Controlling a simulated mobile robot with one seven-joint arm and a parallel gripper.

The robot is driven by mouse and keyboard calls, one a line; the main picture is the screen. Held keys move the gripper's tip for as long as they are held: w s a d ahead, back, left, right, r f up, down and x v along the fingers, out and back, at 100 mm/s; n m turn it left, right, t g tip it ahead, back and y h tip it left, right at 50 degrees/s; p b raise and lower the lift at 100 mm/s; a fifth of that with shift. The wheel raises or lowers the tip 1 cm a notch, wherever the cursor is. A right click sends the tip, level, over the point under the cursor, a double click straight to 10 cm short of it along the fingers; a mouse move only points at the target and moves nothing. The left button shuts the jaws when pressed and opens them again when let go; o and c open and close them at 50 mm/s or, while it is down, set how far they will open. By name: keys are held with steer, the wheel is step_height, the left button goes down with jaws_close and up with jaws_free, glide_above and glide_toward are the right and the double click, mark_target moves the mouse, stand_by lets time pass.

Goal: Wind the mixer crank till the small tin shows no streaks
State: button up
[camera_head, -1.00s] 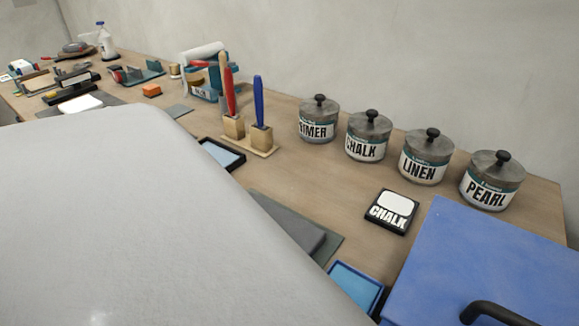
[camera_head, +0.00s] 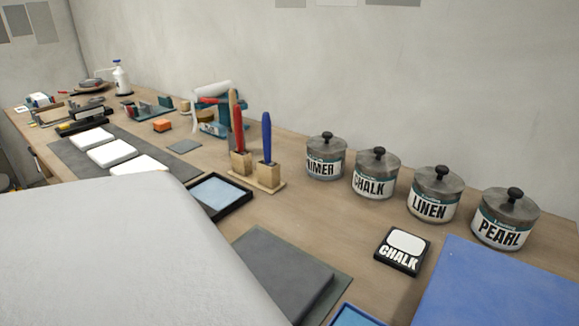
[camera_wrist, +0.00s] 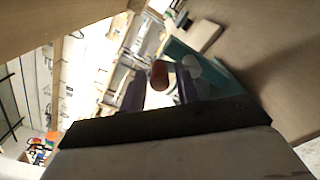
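My gripper (camera_wrist: 160,88) shows in the wrist view with its two dark fingers apart. A red-brown cylindrical knob or handle (camera_wrist: 158,74) shows between or just beyond the fingers, and I see no clear contact. A teal body (camera_wrist: 205,72) lies behind and to the right of it. In the head view, a teal device with red parts and a pale roller (camera_head: 212,112) stands at the back of the bench. I cannot tell for sure which item is the mixer. No small tin or streaks can be made out. My gripper is outside the head view.
Lidded tins labelled CHALK (camera_head: 375,177), LINEN (camera_head: 434,197) and PEARL (camera_head: 504,222) line the back right, beside a partly hidden label. A brush stand (camera_head: 268,177) with red and blue handles is mid-bench. A CHALK card (camera_head: 402,250) lies in front. My white body hides the lower left.

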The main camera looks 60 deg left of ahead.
steer(key=shift+o, duration=0.8)
steer(key=b+v, duration=0.1)
steer(key=v, duration=1.2)
steer(key=shift+w+d+b, duration=0.15)
steer(key=shift+d+b, duration=0.25)
